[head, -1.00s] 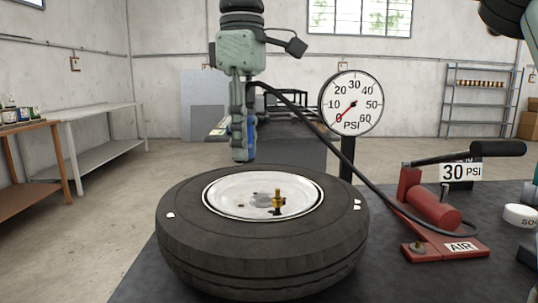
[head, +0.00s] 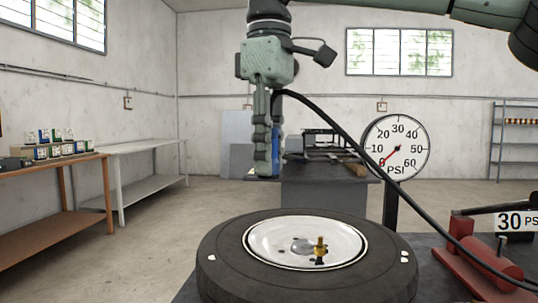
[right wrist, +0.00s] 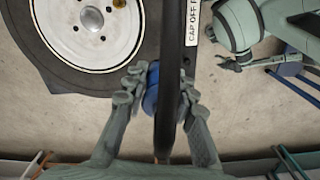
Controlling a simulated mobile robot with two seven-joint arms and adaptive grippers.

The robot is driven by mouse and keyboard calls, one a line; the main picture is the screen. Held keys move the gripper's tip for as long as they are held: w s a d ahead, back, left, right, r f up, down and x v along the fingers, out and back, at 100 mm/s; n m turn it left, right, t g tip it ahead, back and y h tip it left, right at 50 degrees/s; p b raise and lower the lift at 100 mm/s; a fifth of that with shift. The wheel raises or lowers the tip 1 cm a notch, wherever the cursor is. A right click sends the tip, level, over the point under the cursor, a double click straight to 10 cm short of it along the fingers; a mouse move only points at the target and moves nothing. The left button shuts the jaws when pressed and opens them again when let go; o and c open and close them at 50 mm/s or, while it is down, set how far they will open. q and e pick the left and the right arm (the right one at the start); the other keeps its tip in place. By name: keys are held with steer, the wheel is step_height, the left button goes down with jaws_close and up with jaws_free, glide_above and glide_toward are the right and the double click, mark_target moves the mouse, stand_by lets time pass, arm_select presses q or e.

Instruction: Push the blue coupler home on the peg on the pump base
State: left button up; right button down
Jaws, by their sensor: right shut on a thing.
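My right gripper (head: 265,172) hangs fingers-down behind the tyre in the head view, shut on the blue coupler (head: 277,150). Its fingers hide most of the coupler. In the right wrist view the coupler (right wrist: 151,88) sits between the fingers, with the black hose (right wrist: 171,85) running across it. The red pump base (head: 470,272) is cut off at the lower right of the head view, and its peg is not visible. The coupler is well away from the base. A part of my other arm with a gripper (right wrist: 242,64) shows small in the right wrist view; its jaws are unclear.
The tyre (head: 225,262) with a white rim and a brass valve (head: 320,248) lies on the dark table. The pressure gauge (head: 397,148) stands behind it, its needle near 0. The hose (head: 375,175) runs from the gripper to the pump. Benches stand at left.

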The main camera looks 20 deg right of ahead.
steer(key=s+d+f+n, duration=0.2)
steer(key=s+d, duration=0.2)
steer(key=d, duration=1)
steer(key=s+d+f+n, duration=0.1)
steer(key=s+d+n, duration=0.15)
steer(key=d, duration=1.05)
steer(key=s+d+f+n, duration=0.2)
steer(key=d+f, duration=0.1)
steer(key=f, duration=0.2)
steer(key=s+d+f+n, duration=0.3)
steer(key=f, duration=0.2)
steer(key=s+d+f+n, duration=0.2)
steer(key=d+f, duration=0.1)
steer(key=f, duration=0.3)
steer(key=shift+s+d+n, duration=0.2)
steer(key=shift+d+n, duration=0.05)
steer(key=shift+d, duration=0.05)
arm_select(q)
steer(key=shift+w+r, duration=0.1)
steer(key=shift+w, duration=0.1)
